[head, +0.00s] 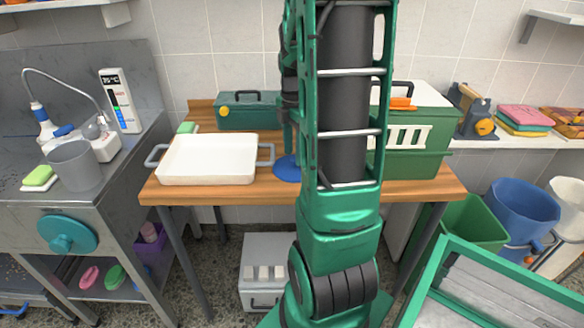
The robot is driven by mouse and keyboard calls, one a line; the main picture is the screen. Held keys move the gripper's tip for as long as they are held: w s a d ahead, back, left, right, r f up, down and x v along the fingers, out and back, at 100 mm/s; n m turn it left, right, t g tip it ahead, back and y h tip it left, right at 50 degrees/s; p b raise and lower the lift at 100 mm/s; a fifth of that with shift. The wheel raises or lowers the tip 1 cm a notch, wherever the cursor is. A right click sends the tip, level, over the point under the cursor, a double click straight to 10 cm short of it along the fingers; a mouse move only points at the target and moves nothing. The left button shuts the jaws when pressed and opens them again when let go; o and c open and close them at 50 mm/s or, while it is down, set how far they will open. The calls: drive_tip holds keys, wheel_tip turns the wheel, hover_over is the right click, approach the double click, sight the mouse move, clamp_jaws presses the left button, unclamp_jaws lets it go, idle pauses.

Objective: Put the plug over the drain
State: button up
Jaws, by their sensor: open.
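A flat round blue disc (287,168), which looks like the plug, lies on the wooden table (240,188), partly covered by my arm. My gripper (289,143) shows only in part, at the left edge of my raised arm, just above the disc. It is open; its fingertips are mostly hidden, and I cannot tell whether they touch the disc. A white basin (208,160) with grey handles stands to the left of the disc. No drain can be made out in it from here.
A green toolbox (248,110) stands behind the basin. A large green box (415,135) stands on the right of the table. A steel counter (100,183) with a grey bucket (73,166) is at left. Bare tabletop shows along the front edge.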

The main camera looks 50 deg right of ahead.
drive_tip(key=shift+f, duration=0.8)
drive_tip(key=shift+c, duration=0.4)
clamp_jaws()
